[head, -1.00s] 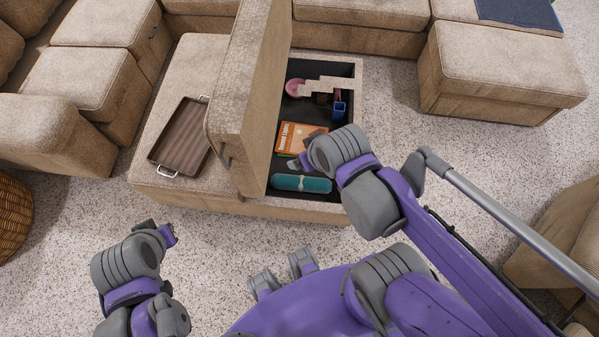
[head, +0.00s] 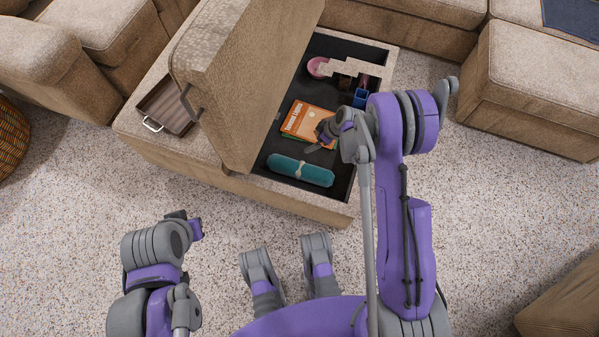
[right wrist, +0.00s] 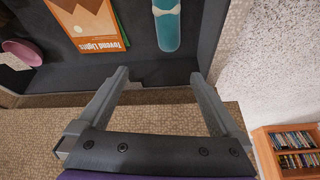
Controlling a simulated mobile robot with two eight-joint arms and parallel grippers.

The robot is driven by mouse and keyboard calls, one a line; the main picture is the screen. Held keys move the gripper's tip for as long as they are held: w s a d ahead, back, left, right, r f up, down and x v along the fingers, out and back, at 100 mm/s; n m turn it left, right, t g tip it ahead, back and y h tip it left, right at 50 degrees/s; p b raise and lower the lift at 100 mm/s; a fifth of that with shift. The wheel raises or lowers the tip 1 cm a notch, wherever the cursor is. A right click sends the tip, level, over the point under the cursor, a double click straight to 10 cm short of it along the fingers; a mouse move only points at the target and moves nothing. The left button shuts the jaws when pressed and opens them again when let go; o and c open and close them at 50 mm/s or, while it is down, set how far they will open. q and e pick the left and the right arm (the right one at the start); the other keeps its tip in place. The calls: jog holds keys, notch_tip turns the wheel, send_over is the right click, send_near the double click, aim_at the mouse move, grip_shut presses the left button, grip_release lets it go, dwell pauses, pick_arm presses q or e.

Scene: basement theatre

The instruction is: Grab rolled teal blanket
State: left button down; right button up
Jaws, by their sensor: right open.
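The rolled teal blanket (head: 302,171), with a pale band round its middle, lies in the near end of the open storage ottoman (head: 322,215). It also shows at the top of the right wrist view (right wrist: 168,28), partly cut off by the frame edge. My right gripper (head: 318,142) is over the ottoman's inside, above and behind the blanket in the head view. In the right wrist view its fingers (right wrist: 158,80) are apart with nothing between them, and the blanket is beyond the tips. My left gripper (head: 188,222) is outside the ottoman over the carpet; its finger gap is unclear.
An orange book (head: 305,122) lies beside the blanket, with a pink bowl (head: 318,67) and a blue item (head: 361,97) farther back. The raised lid (head: 245,75) stands on the left, and a brown tray (head: 168,105) rests beyond it.

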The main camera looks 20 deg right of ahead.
aim_at(304, 168)
jog(key=f+b, duration=0.1)
jog(key=f, duration=0.5)
jog(key=f+n+b, duration=0.1)
jog(key=f, duration=0.5)
jog(key=s+f+n+y+b, duration=0.1)
jog(key=f, duration=0.5)
jog(key=shift+s+d+f+b, duration=0.1)
jog(key=shift+d+f+b, duration=0.2)
jog(key=shift+d+f, duration=0.1)
jog(key=b+x, duration=0.1)
jog(key=x, duration=0.4)
jog(key=shift+s, duration=0.1)
jog(key=shift+a+b+x, duration=0.15)
jog(key=shift+b+x, duration=0.45)
jog(key=shift+x, duration=0.9)
jog(key=shift+a+b+x, duration=0.15)
jog(key=shift+b+x, duration=0.4)
jog(key=shift+x, duration=0.95)
pick_arm(q)
jog(key=s+x, duration=0.1)
jog(key=x, duration=0.6)
jog(key=shift+s+f, duration=0.2)
jog(key=shift+f, duration=0.5)
pick_arm(e)
jog(key=shift+r, duration=0.2)
jog(key=c, duration=1.3)
